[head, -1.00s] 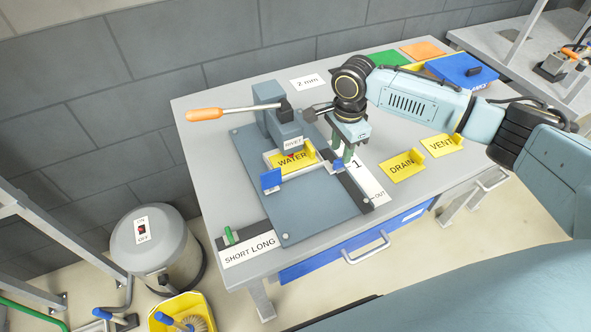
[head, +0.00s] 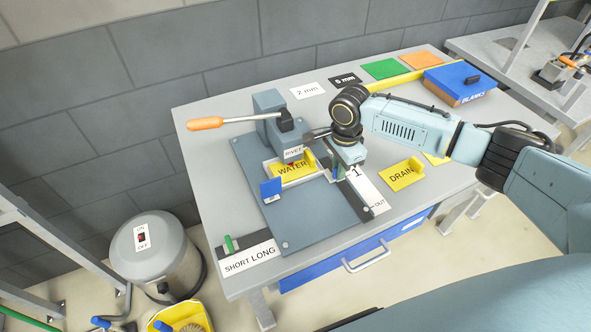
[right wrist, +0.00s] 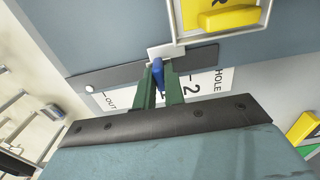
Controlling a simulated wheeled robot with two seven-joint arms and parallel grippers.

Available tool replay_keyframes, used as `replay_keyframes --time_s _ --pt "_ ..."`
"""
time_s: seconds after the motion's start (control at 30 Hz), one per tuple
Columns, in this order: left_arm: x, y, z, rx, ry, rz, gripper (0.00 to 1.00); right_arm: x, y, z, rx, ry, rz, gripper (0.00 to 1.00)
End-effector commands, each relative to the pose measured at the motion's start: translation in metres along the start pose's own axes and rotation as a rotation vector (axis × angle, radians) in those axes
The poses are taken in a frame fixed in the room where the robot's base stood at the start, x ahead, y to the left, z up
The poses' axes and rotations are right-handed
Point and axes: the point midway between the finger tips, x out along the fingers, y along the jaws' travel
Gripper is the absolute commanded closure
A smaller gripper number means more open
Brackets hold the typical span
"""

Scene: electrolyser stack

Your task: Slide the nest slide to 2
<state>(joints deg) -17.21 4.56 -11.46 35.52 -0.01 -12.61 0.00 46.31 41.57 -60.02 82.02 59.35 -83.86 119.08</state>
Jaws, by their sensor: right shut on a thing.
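The nest slide is a pale frame (right wrist: 168,51) holding the yellow WATER plate (head: 292,170) under the grey RIVET press (head: 273,118). Its blue handle (right wrist: 158,70) stands over a dark rail (right wrist: 110,82). My right gripper (head: 338,172) points down at the rail. In the right wrist view its green fingers (right wrist: 159,88) are shut on the blue handle. The white scale (right wrist: 192,88) reads OUT, 2 and HOLE there; the fingers cover the part between OUT and 2. In the head view the 1 shows just right of the gripper. My left gripper is not in view.
A press lever with an orange grip (head: 205,124) reaches left. A yellow DRAIN plate (head: 402,175) lies to the right. A blue BLANKS box (head: 460,80) is at the back right.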

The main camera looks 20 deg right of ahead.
Motion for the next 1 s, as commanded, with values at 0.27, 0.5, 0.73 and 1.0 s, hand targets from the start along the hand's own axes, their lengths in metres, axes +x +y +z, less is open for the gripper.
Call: replay_keyframes --time_s 0.27,0.5,0.73,1.0 --pt "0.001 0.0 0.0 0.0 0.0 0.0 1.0 0.0 -0.006 0.0 0.0 0.0 -0.002 1.0" --pt "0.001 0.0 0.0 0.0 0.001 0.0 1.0 -0.001 -0.016 0.0 0.001 0.0 -0.002 1.0" --pt "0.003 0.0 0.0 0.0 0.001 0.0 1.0 0.0 -0.025 0.0 0.001 0.0 -0.002 1.0" --pt "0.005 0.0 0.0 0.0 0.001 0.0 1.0 -0.001 -0.037 0.0 0.002 0.001 -0.004 1.0"
